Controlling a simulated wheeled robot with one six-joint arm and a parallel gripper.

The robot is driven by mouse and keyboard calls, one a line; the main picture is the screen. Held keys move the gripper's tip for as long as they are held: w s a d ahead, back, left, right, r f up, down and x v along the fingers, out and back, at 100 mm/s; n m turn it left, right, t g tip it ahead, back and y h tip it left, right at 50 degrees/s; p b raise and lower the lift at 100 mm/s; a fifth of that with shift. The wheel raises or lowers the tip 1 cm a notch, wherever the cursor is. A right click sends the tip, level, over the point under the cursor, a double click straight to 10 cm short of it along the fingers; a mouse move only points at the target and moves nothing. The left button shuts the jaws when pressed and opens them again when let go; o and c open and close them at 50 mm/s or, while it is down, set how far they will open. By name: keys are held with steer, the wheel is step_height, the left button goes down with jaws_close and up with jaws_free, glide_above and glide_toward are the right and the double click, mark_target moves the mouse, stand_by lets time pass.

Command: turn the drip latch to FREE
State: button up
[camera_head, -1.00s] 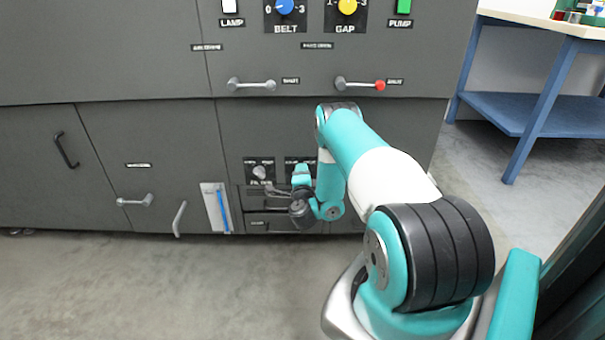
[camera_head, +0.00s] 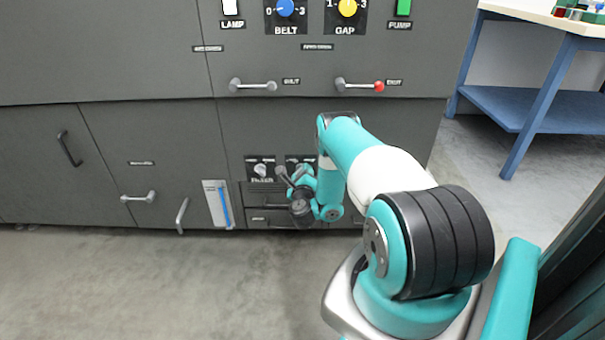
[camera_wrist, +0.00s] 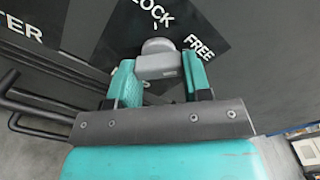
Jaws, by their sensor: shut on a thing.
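The drip latch (camera_wrist: 156,45) is a small grey handle with a rounded end, on a black plate marked LOCK and FREE in the wrist view. My gripper (camera_wrist: 160,72) has its teal fingers on both sides of the latch's grey block and is shut on it. The plate's lettering looks tilted in this view. The word FREE lies just right of the latch and LOCK above it. I cannot tell exactly where the latch points. In the head view my gripper (camera_head: 293,178) is at the low right plate, partly hiding it.
Another plate with a grey knob (camera_head: 260,170) sits just left of my gripper. Drawers with dark handles (camera_head: 257,219) lie below it. A blue gauge (camera_head: 225,205) and a lever (camera_head: 181,215) stand further left. A blue-legged bench (camera_head: 540,100) is at the right.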

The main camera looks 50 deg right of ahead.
steer(key=shift+w+m, duration=0.1)
steer(key=shift+m, duration=0.4)
steer(key=shift+r, duration=0.1)
steer(key=o, duration=0.9)
steer(key=shift+a+p, duration=0.1)
steer(key=shift+p, duration=0.3)
steer(key=shift+p+v, duration=8.65)
steer(key=shift+p, duration=0.9)
